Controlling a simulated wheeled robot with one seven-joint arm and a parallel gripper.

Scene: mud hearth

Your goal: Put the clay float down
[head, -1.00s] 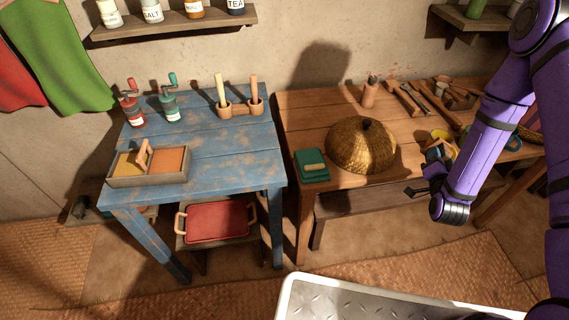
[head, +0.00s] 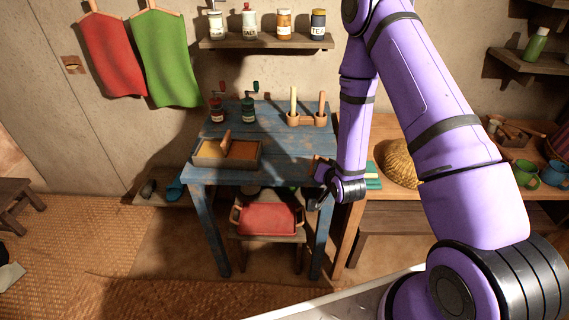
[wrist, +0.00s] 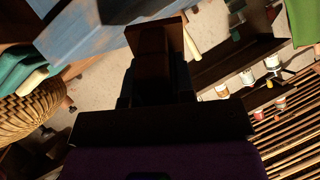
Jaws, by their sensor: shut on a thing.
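The clay float (wrist: 152,42) is a dark brown piece held out ahead of my gripper in the wrist view; shadow hides much of its shape. My gripper (head: 322,172) is shut on it, in the air by the right front corner of the blue table (head: 286,150) in the head view. The float is small and partly hidden by the gripper there. In the wrist view the blue tabletop (wrist: 88,28) lies past the float at the upper left. I see no contact between float and table.
A two-part tray (head: 204,162), two grinders (head: 248,110) and a utensil holder (head: 307,121) stand on the blue table; its middle is bare. A red tray (head: 268,220) sits below. The woven dome (head: 398,165) is on the brown table to the right.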

